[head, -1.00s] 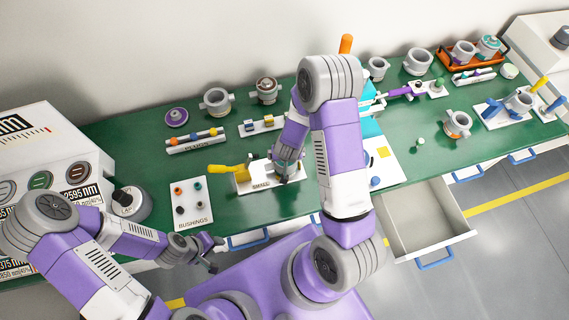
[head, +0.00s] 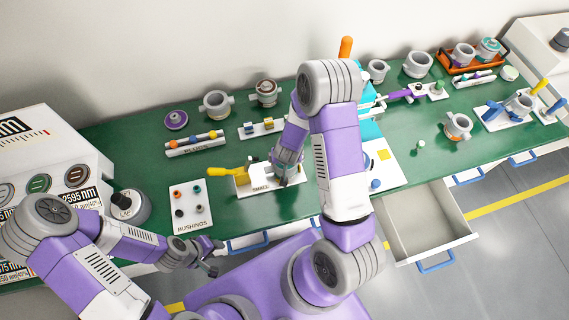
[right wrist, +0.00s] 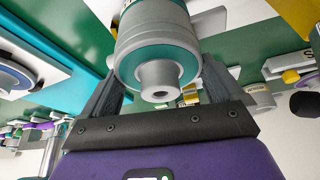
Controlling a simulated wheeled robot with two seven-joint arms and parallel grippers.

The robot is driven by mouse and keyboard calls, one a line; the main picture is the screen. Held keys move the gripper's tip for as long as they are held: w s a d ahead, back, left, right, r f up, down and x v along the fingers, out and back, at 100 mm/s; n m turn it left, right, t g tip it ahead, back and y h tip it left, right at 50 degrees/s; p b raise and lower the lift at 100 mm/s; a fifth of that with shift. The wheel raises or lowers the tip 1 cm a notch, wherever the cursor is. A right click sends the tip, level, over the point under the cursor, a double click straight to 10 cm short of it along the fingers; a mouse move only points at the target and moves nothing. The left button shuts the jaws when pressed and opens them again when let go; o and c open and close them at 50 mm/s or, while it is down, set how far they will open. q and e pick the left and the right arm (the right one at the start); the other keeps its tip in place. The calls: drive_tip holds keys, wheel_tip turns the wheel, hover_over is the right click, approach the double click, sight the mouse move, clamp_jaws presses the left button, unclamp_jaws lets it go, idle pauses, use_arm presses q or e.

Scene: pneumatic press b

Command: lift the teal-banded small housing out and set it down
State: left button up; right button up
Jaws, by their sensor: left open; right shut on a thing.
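The small housing (right wrist: 156,55) is a grey ring-shaped body with a teal band and a central boss, seen close in the right wrist view. My right gripper (head: 286,174) is shut on it, with a dark finger on either side. In the head view the gripper is at the white fixture (head: 246,190) labelled SMALL, which has a yellow-handled clamp (head: 224,169). The gripper mostly hides the housing there, and I cannot tell whether it is clear of the fixture. My left gripper (head: 209,270) is open and empty, low at the table's front edge.
A bushings board (head: 190,222) lies left of the fixture. A plugs rack (head: 196,149) and grey housings (head: 215,103) stand behind. My right arm covers much of the teal press (head: 371,125). An open drawer (head: 440,225) juts out at the front right. Green table right of the press is partly clear.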

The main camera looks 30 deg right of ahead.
use_arm(q)
drive_tip(key=shift+r, duration=0.15)
use_arm(e)
drive_tip(key=shift+r, duration=0.2)
use_arm(q)
drive_tip(key=shift+r+p, duration=1.1)
drive_tip(key=shift+p, duration=0.15)
use_arm(e)
drive_tip(key=shift+r, duration=1.25)
